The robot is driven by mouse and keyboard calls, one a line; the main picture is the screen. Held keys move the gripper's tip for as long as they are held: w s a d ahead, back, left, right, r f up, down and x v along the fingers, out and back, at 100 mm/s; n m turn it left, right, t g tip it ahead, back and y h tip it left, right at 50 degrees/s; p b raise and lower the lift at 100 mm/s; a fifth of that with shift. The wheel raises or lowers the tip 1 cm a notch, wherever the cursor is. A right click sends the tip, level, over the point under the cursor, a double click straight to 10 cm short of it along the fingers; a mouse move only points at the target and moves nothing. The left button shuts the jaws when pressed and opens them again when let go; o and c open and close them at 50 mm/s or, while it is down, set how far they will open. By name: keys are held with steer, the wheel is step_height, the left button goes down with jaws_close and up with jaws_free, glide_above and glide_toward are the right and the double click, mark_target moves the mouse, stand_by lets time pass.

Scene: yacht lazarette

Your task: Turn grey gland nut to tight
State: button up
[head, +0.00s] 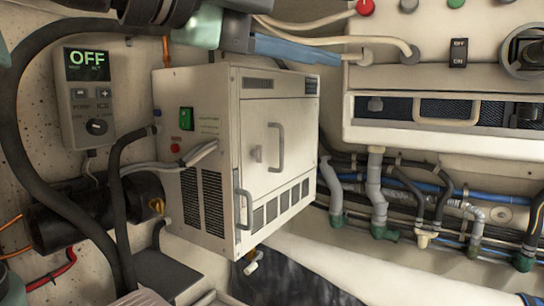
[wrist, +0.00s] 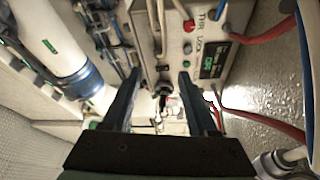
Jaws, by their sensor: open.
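My gripper (wrist: 158,77) is open in the wrist view, its two dark fingers apart with nothing held between them. A small dark round fitting (wrist: 162,90) shows in the gap between the fingers, beyond the tips; I cannot tell whether it is the gland nut. No grey gland nut can be picked out for certain in either view. Grey pipe fittings (head: 375,190) stand below the right-hand panel in the head view.
A cream metal box (head: 235,150) with a door handle stands in the middle of the head view. A controller reading OFF (head: 90,95) hangs at left, near a thick black hose (head: 15,120). White cables (head: 380,42) cross near my gripper. Red cables (wrist: 265,128) run at right in the wrist view.

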steer(key=w+f+n+t+y, duration=0.1)
steer(key=w+f+n+t, duration=0.1)
steer(key=w+n+t, duration=0.5)
steer(key=s+a+f+n+t+y, duration=0.1)
steer(key=s+n+t+y, duration=0.4)
steer(key=n, duration=0.7)
steer(key=s+a+f+n+t+y, duration=0.1)
steer(key=s+a+n+t+y, duration=0.3)
steer(key=s+n+y, duration=0.4)
steer(key=n+t, duration=0.1)
steer(key=n, duration=0.3)
steer(key=shift+s+a+f, duration=0.15)
steer(key=shift+f, duration=0.2)
